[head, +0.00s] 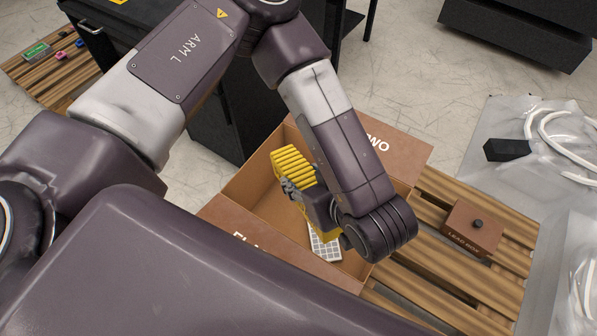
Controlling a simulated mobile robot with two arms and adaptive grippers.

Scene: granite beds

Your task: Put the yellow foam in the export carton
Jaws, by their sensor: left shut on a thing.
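The yellow foam (292,163) is a ribbed yellow piece at the fingertips of my left gripper (296,188). My left gripper is shut on it, and its fingers are partly hidden by the wrist. The foam is over the open export carton (246,185), a brown box with its flaps spread. I cannot tell whether the foam touches the carton's inside. My right gripper is out of view.
A white gridded item (325,246) lies inside the carton, partly hidden by my wrist. The carton stands on a wooden pallet (437,262). Clear plastic wrap with white hoses (560,135) lies further right.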

